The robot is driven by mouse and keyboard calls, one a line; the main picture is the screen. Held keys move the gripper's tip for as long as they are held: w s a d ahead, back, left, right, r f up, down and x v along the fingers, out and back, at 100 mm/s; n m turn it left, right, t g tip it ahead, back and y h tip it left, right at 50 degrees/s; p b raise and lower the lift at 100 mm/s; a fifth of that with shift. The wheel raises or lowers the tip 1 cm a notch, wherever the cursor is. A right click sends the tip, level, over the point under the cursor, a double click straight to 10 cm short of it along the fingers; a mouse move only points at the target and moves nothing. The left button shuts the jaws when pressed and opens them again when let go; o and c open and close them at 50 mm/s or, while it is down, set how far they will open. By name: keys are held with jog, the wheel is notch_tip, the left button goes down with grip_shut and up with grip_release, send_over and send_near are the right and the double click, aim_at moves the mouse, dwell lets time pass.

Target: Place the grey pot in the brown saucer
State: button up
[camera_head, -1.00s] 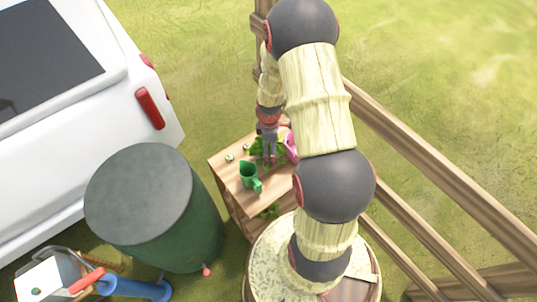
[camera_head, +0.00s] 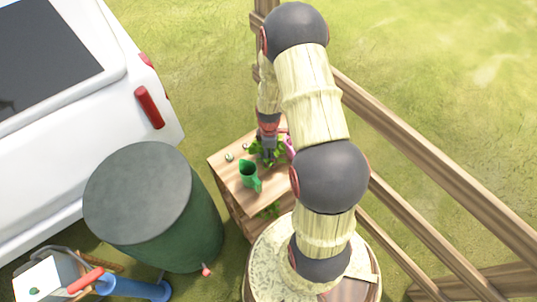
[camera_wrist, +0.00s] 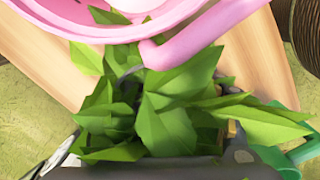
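My gripper (camera_head: 268,154) is low over the wooden table, at a leafy green plant. In the wrist view, the plant's leaves (camera_wrist: 165,120) fill the middle and cover most of my gripper's fingers. I cannot make out whether the fingers are apart or closed on something. No grey pot can be clearly told; any pot under the leaves is hidden. I cannot make out the brown saucer in either view.
A pink vessel with a handle (camera_wrist: 190,38) is close to the leaves. A green jug (camera_head: 249,176) stands on the wooden table (camera_head: 232,178), with small items at its left edge. A green barrel (camera_head: 140,195), white vehicle and wooden fence (camera_head: 430,165) surround it.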

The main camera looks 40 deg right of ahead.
jog(key=c, duration=1)
jog(key=shift+r, duration=0.1)
jog(key=shift+c, duration=0.4)
